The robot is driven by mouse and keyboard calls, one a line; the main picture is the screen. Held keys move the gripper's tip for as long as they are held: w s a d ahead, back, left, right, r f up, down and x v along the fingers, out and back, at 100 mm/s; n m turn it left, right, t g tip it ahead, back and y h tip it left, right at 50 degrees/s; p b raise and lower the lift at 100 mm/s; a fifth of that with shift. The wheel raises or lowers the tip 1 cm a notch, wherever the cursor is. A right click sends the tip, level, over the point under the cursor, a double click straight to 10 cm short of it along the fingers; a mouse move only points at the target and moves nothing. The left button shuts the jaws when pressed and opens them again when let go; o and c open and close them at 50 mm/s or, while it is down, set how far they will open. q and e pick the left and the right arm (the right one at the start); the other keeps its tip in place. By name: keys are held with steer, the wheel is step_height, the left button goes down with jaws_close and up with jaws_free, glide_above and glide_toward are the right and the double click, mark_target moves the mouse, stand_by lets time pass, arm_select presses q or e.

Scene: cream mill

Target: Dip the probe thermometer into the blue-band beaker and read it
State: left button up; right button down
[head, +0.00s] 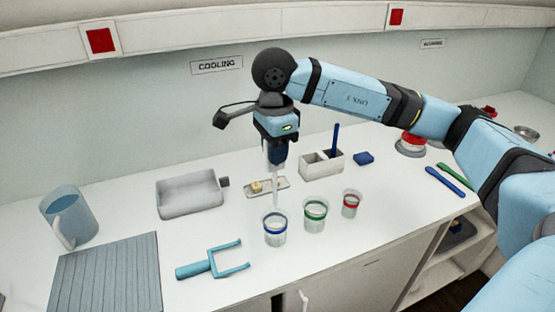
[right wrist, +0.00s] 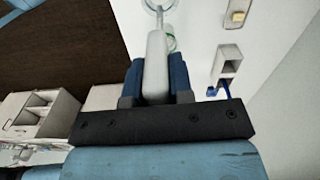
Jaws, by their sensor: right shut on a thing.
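My right gripper (head: 277,156) is shut on the pale probe thermometer (head: 275,188), which hangs down almost upright. In the right wrist view the thermometer's light grey handle (right wrist: 156,65) sits between the blue fingers. The blue-band beaker (head: 275,236) is a clear cup on the counter directly below the gripper. The thin probe reaches down to about the beaker's rim; I cannot tell whether its tip is inside. The thermometer's display cannot be read in either view. My left gripper is not in view.
The green-band beaker (head: 315,223) and red-band beaker (head: 351,203) stand to the right. Behind are a small dish (head: 282,186) with a yellowish block and a white holder (head: 322,169). A grey tray (head: 190,204), blue fork-like tool (head: 210,264) and jug (head: 67,215) lie left.

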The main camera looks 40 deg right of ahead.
steer(key=shift+m, duration=0.7)
steer(key=m, duration=0.3)
steer(key=shift+b, duration=0.35)
stand_by(0.6)
